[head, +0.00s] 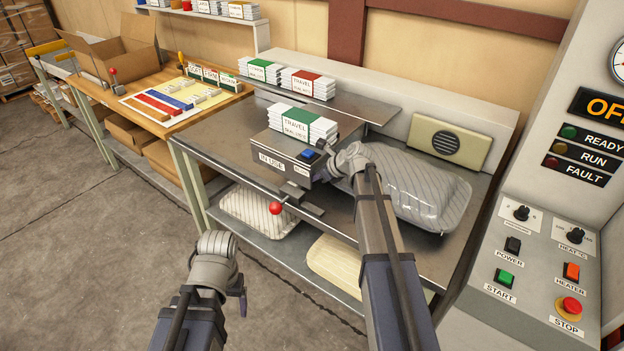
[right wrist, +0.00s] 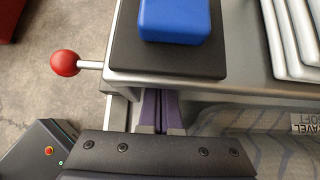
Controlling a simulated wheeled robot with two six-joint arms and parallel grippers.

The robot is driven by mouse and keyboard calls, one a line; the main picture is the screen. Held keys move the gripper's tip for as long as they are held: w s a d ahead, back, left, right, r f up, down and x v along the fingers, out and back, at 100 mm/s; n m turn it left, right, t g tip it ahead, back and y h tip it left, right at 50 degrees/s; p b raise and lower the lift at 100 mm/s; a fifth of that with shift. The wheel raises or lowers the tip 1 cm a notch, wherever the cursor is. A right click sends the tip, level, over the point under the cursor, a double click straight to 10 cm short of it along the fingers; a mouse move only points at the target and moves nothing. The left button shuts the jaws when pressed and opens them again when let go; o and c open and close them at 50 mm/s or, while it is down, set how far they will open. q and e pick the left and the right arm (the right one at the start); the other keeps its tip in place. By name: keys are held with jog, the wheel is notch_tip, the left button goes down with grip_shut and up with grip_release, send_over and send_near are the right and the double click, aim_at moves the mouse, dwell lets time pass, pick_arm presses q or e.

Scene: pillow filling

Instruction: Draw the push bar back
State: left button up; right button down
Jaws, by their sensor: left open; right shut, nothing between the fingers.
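A metal box marked IN USE (head: 283,160) sits on the steel bench and holds a stack of TRAVEL labels (head: 300,125). A blue block on a black plate (head: 308,154) is at its right end; the blue block is close in the right wrist view (right wrist: 174,20). A rod with a red ball (head: 275,208) sticks out at the front. I cannot tell which part is the push bar. My right gripper (right wrist: 160,112) is shut and empty, its fingertips at or under the black plate's edge; contact is unclear. My left gripper (head: 240,290) is open and empty, in front of the bench.
A bagged pillow (head: 415,190) lies on the bench right of my right wrist. A raised shelf (head: 350,105) with more label stacks stands behind. A control panel (head: 540,255) with buttons is at the right. The floor at the left is clear.

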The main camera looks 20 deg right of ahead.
jog(key=shift+s+d, duration=0.4)
jog(key=shift+s, duration=0.2)
jog(key=shift+s+d, duration=0.4)
jog(key=shift+s, duration=0.2)
jog(key=p+v, duration=0.7)
jog(key=v, duration=0.3)
jog(key=shift+s+d, duration=0.3)
jog(key=shift+d, duration=0.05)
